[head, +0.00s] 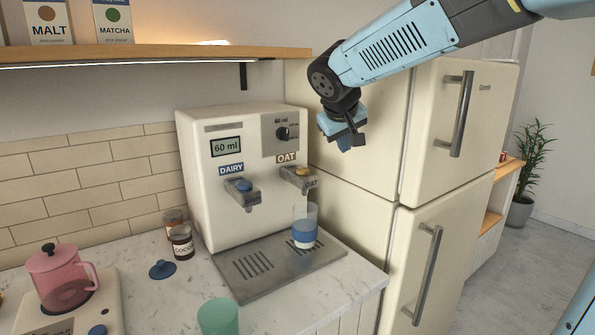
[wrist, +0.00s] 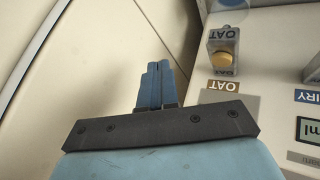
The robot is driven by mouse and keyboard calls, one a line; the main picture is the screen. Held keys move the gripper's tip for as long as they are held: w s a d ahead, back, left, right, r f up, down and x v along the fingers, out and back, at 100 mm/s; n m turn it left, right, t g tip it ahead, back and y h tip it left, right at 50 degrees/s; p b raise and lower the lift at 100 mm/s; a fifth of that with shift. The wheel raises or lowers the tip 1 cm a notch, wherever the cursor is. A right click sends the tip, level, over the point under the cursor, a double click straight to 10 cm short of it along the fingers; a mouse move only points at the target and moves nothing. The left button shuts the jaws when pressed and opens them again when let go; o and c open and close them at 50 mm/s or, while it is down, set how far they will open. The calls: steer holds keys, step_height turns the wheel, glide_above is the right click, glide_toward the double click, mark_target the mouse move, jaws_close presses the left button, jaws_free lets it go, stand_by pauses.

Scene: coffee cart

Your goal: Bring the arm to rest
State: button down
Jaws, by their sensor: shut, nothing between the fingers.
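My gripper (head: 345,138) hangs at the end of my blue arm in the head view, in front of the cream fridge and up and to the right of the dispenser's oat spout. In the wrist view its two blue fingers (wrist: 157,84) are together, with nothing between them. The gripper touches nothing that I can see.
The cream dispenser (head: 225,185) stands left of the gripper. A glass with blue and white contents (head: 304,232) stands on its drip tray under the oat spout (head: 300,176). The fridge (head: 460,130) is close behind. A wooden shelf (head: 150,53) runs at upper left.

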steer(key=s+d+f+m, duration=0.1)
steer(key=s+d, duration=0.3)
steer(key=s, duration=0.4)
steer(key=s+d+f+m+g+y, duration=0.1)
steer(key=s+d+f, duration=0.3)
steer(key=s, duration=0.5)
steer(key=s+d+f+m+y, duration=0.1)
steer(key=s+d, duration=0.3)
steer(key=s, duration=0.5)
steer(key=shift+d+f+m+g, duration=0.2)
steer(key=shift+f+m+g, duration=0.2)
steer(key=shift+f+m, duration=0.35)
